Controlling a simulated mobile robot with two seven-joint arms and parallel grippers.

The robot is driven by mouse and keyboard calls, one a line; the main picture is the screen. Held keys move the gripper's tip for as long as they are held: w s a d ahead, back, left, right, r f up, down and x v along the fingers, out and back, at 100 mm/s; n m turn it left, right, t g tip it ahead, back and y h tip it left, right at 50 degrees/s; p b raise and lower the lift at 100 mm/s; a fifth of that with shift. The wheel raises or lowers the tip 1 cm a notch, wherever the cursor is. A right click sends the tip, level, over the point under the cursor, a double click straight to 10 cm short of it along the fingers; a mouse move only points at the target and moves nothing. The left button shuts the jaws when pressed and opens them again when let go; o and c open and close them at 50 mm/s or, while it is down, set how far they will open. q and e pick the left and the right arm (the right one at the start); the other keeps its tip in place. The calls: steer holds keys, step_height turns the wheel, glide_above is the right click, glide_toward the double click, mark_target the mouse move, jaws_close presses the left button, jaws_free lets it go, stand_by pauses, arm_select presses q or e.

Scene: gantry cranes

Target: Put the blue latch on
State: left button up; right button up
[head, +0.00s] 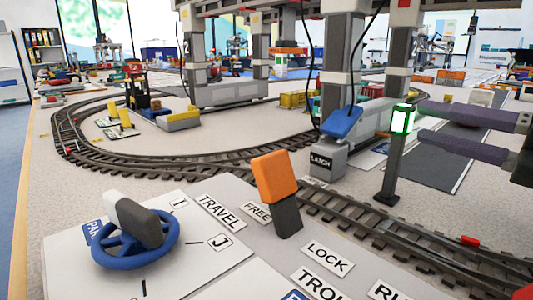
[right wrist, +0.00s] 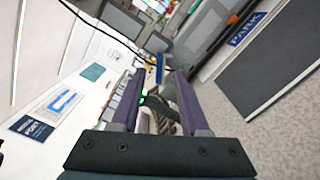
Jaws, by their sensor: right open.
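The blue latch (head: 342,122) is a tilted blue lever on top of a grey block marked LATCH (head: 322,160), at the foot of a gantry leg. In the right wrist view a small blue piece (right wrist: 160,68), which looks like the latch, shows beyond the fingertips. My right gripper (head: 419,121) comes in from the right, open and empty, with its two purple fingers pointing left. It is apart from the latch, to its right. A post with a green-lit lamp (head: 401,120) stands by the fingertips. My left gripper is not in view.
In front is a sloped panel with a blue handwheel (head: 137,247), an orange-topped lever (head: 275,185) and a LOCK label (head: 327,258). Rail track (head: 400,235) runs beside it. The gantry leg (head: 342,65) rises behind the latch, with black cables hanging near it.

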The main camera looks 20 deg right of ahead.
mark_target(360, 115)
steer(key=shift+s+a+f+n+g+y, duration=0.15)
steer(key=shift+a+f+n+g+y, duration=0.15)
steer(key=shift+a+f, duration=0.1)
steer(key=shift+a, duration=0.1)
steer(key=b+x, duration=0.2)
steer(key=x, duration=0.6)
steer(key=shift+r, duration=0.15)
steer(key=shift+x, duration=0.8)
jaws_close()
